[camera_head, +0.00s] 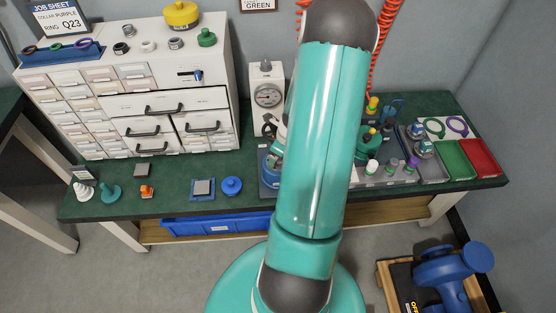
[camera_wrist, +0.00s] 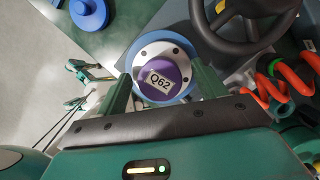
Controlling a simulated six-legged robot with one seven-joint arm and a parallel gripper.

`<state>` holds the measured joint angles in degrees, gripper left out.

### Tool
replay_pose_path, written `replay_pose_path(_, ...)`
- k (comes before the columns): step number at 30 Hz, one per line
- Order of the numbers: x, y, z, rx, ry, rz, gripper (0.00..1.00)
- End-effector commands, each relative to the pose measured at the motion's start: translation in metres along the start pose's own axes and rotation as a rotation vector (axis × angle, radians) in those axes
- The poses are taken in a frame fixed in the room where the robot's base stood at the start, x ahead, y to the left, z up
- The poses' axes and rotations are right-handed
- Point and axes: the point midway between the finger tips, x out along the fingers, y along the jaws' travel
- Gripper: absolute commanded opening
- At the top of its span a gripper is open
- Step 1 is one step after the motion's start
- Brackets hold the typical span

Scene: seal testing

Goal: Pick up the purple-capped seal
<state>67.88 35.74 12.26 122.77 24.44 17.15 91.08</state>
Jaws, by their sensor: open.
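In the wrist view a round purple cap (camera_wrist: 160,84) labelled "Q62" sits in the middle of a white bolted flange (camera_wrist: 181,54) with a blue rim. My gripper (camera_wrist: 164,90) is open, with one finger on each side of the purple cap. I cannot tell whether the fingers touch it. In the head view my arm covers the middle of the bench, and the gripper is mostly hidden. Small purple-topped pieces (camera_head: 412,163) stand in the grey tray on the right. A job sheet (camera_head: 61,18) reads "collar purple, ring Q23".
The green bench (camera_head: 120,175) carries a white drawer cabinet (camera_head: 140,88), a dial gauge (camera_head: 268,95), a blue knob (camera_head: 232,186), and green (camera_head: 451,160) and red (camera_head: 478,158) trays. A black handwheel (camera_wrist: 247,22) and orange coiled hose (camera_wrist: 288,85) lie close to the gripper.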

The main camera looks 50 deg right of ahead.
Motion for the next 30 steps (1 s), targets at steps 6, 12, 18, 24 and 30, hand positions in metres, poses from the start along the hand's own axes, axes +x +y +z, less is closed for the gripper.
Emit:
replay_pose_path(6, 0.0059, -0.0003, -0.0001, 0.0, 0.0, -0.001, 0.7)
replay_pose_path(12, 0.0058, -0.0001, -0.0002, 0.0, 0.0, -0.001, 0.48)
replay_pose_path(18, 0.0057, -0.0001, -0.0002, 0.0, 0.0, 0.0, 0.09)
replay_pose_path(24, 0.0053, -0.0005, 0.0, 0.0, 0.0, -0.001, 0.07)
replay_pose_path(30, 0.001, -0.0005, 0.0015, -0.001, 0.0, -0.002, 0.07)
